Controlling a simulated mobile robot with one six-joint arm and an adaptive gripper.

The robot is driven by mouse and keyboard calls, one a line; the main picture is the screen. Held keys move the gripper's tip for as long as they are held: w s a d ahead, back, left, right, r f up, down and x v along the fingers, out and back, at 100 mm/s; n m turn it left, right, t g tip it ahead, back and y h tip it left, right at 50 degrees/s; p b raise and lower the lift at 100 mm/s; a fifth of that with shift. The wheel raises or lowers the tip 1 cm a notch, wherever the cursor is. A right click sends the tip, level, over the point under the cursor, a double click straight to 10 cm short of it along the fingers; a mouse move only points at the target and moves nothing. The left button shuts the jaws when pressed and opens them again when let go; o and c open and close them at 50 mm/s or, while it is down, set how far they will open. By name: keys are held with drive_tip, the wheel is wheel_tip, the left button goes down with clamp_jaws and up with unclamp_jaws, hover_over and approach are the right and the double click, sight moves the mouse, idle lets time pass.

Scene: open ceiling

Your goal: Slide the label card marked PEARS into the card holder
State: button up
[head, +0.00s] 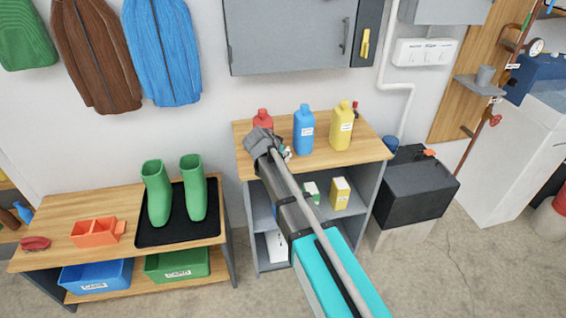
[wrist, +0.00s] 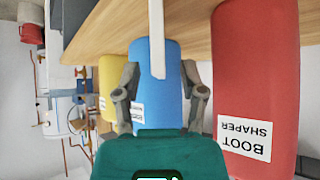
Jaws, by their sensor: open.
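I cannot make out a card marked PEARS or a card holder in either view. My gripper (head: 262,143) is above the front left of the wooden-topped shelf unit, close to the red bottle (head: 263,118). In the wrist view its two grey fingers (wrist: 161,78) are spread apart, with the blue bottle (wrist: 157,100) behind the gap. A narrow pale strip (wrist: 158,40) crosses in front of the blue bottle; I cannot tell what it is. The wrist view appears upside down, and the red bottle (wrist: 258,75) there reads BOOT SHAPER.
A yellow bottle (head: 342,125) stands right of the blue one. Left is a bench with an orange divided box (head: 96,231), green boots (head: 158,193) on a black tray (head: 166,238), and labelled blue (head: 97,275) and green bins (head: 177,264) below. A grey cabinet (head: 290,38) hangs above.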

drive_tip(key=shift+b+x, duration=0.75)
drive_tip(key=shift+x, duration=0.65)
clamp_jaws()
